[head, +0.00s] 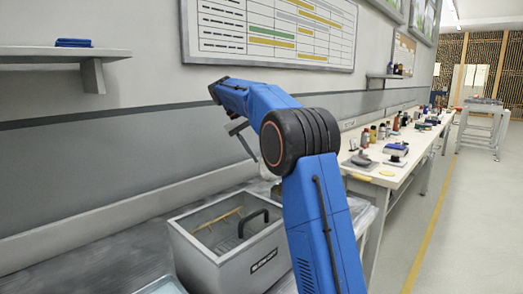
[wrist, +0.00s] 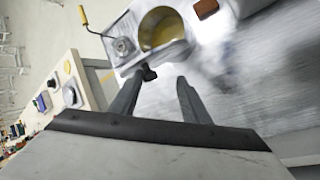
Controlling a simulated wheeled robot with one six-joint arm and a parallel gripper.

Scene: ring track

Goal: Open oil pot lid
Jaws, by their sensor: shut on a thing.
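In the wrist view, a round opening with yellow oil (wrist: 165,28) shows in a pale metal pot body (wrist: 125,68) at the top. No lid covers the opening. My gripper (wrist: 162,79) reaches up from the bottom with its fingers a little apart. A small black knob (wrist: 148,73) sits at the left fingertip; it looks held, but its contact with the right finger is unclear. In the head view, my arm hides most of the gripper.
A crank with a yellow grip (wrist: 83,14) sticks out beside the pot. A grey open box (head: 225,255) with a black handle stands on the metal bench. A long white table (head: 405,175) with bottles and tools runs along the wall.

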